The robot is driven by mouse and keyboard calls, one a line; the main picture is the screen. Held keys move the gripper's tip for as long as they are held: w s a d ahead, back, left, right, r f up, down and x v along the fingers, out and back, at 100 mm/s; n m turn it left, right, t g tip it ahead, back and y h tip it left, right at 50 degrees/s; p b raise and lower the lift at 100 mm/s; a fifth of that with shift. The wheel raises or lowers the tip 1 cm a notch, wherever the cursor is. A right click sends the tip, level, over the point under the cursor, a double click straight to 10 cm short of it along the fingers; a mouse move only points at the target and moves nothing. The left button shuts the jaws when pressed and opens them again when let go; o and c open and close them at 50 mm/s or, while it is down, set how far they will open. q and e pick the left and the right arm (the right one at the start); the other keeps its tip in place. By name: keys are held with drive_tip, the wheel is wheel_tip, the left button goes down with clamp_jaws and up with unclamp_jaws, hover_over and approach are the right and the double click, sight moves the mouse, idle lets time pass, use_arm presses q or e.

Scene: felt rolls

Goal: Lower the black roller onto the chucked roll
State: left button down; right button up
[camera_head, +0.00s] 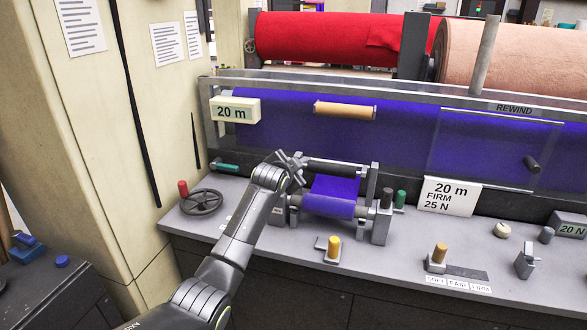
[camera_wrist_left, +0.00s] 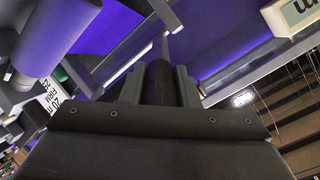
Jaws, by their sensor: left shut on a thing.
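The black roller (camera_head: 338,169) lies level between the uprights of the small rewind stand, above the chucked roll. My left gripper (camera_head: 292,163) is at its left end. In the left wrist view the left gripper (camera_wrist_left: 162,85) is shut on a dark cylinder, the black roller (camera_wrist_left: 158,82), between its fingers. The chucked roll (camera_head: 328,207) is blue-violet and sits low in the stand; blue felt spans the space between it and the roller. A visible gap separates roller and roll. The roll also shows in the left wrist view (camera_wrist_left: 42,38). My right gripper is in neither view.
A handwheel (camera_head: 202,203) with a red knob is left of the stand. A yellow-knobbed lever (camera_head: 333,248) and a sliding lever (camera_head: 438,255) stand in front. A "20 m FIRM 25 N" card (camera_head: 448,197) is to the right. The bench's front left is clear.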

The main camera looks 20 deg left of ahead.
use_arm(q)
wheel_tip(320, 180, down, 9)
drive_tip(key=t+b, duration=0.5)
drive_tip(key=b, duration=1)
drive_tip(key=shift+s+t+b, duration=0.35)
drive_tip(key=shift+t+b, duration=0.05)
drive_tip(key=shift+r, duration=0.1)
drive_tip(key=c, duration=1.1)
unclamp_jaws()
